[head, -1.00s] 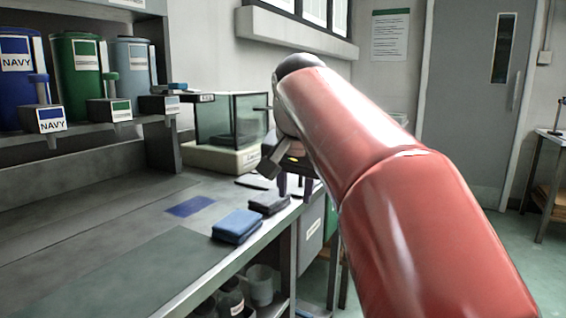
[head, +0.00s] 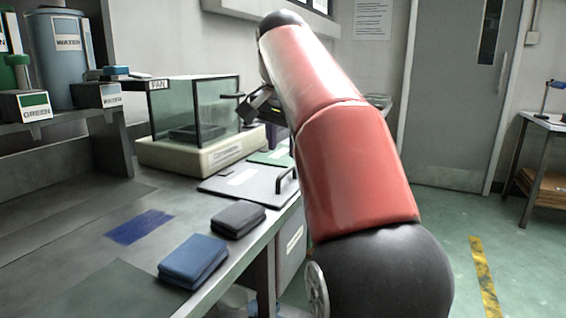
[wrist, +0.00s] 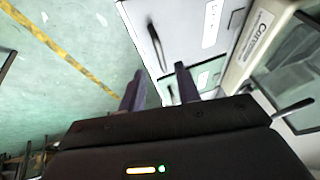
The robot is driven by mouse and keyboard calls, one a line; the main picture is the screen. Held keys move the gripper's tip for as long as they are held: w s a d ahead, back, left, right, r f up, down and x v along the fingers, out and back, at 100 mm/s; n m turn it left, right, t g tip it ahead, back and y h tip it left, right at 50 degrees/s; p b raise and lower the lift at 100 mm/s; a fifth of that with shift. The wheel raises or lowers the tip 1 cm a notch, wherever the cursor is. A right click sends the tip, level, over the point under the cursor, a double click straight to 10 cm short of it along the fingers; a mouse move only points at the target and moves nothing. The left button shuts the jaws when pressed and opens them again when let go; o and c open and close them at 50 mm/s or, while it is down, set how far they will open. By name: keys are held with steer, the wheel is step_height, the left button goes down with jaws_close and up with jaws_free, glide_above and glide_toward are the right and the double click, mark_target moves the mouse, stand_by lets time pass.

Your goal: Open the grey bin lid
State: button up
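The grey bin lid (head: 240,183) lies flat at the counter's right end in the head view, with a white label and a black bar handle (head: 285,181) along its right edge. In the wrist view the lid (wrist: 186,22) is at the top, its dark handle (wrist: 157,46) just beyond my fingertips. My gripper (wrist: 159,76) is open and empty, its two dark fingers apart and not touching the handle. In the head view my arm hides the fingers.
A green lid (head: 270,157) lies behind the grey one. A glass case on a cream base (head: 190,155) stands to its left. Dark grey (head: 238,219) and blue (head: 193,260) folded cloths lie nearer. Open floor (head: 440,230) is to the right.

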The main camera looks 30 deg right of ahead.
mark_target(283, 173)
steer(key=b+x, duration=0.1)
steer(key=x, duration=0.5)
steer(key=shift+f, duration=0.3)
jaws_close()
